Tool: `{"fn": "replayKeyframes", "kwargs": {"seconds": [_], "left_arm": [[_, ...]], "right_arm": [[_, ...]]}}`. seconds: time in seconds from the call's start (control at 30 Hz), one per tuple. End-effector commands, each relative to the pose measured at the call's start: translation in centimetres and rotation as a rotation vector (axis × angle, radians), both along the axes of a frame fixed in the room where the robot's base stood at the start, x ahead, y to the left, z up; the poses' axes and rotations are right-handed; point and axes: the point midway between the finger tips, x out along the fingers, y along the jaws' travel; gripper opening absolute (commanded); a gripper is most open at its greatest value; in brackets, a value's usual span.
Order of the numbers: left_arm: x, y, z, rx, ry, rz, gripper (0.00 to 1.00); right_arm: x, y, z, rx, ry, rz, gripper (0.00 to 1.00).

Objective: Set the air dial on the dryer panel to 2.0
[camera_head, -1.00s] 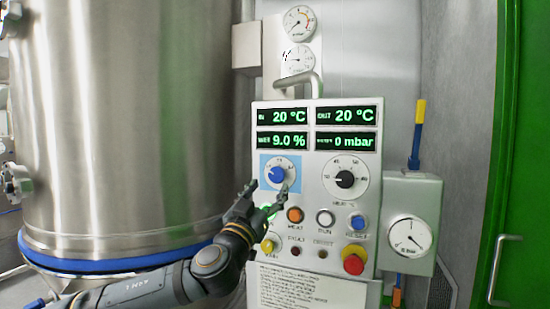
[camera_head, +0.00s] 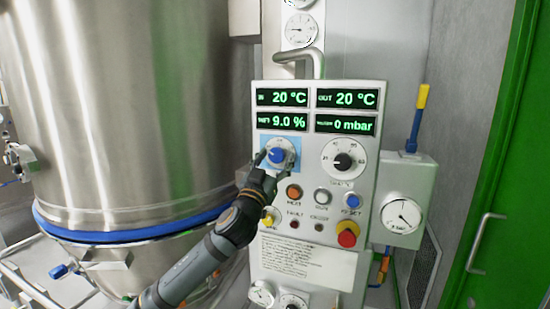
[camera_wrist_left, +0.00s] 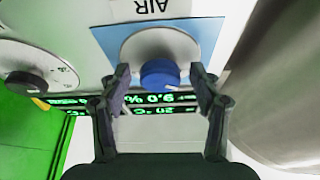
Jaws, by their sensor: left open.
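The dryer panel (camera_head: 268,205) is a pale box with green displays reading 20 °C, 20 °C, 9.0 % and 0 mbar. Its air dial (camera_head: 277,154) has a blue knob on a white scale disc with a blue backing square. In the left wrist view the blue knob (camera_wrist_left: 159,75) shows upside down below the label AIR, with a white pointer mark. My left gripper (camera_head: 273,163) is open in front of the dial, one finger on each side of the knob. The fingers look apart from the knob. The dial's exact reading is too small to tell. My right gripper is not in view.
Right of the air dial is a similar dial with a black knob (camera_head: 342,162). Below are an orange button (camera_head: 294,192), a blue button (camera_head: 352,200) and a red emergency knob (camera_head: 347,235). A steel vessel (camera_head: 130,110) stands left; a green door (camera_head: 500,180) is right.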

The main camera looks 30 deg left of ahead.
Motion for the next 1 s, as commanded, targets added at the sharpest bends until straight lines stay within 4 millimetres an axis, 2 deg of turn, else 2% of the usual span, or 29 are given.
{"fn": "replayKeyframes", "kwargs": {"seconds": [0.03,0.4,0.43,0.73,1.0], "left_arm": [[0.0,0.0,0.0,0.000,0.000,0.000,0.61],[0.0,0.0,0.0,0.000,0.000,0.000,0.11],[0.0,0.0,0.0,0.000,0.000,0.000,0.09],[0.0,0.0,-0.1,0.047,0.010,0.000,0.09],[-0.1,0.2,-0.2,0.226,0.051,0.002,0.09]], "right_arm": [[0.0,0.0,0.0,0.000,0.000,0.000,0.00],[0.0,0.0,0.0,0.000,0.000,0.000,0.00],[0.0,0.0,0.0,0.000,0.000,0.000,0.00],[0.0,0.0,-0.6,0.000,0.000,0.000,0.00],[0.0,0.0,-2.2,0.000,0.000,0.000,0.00]]}}
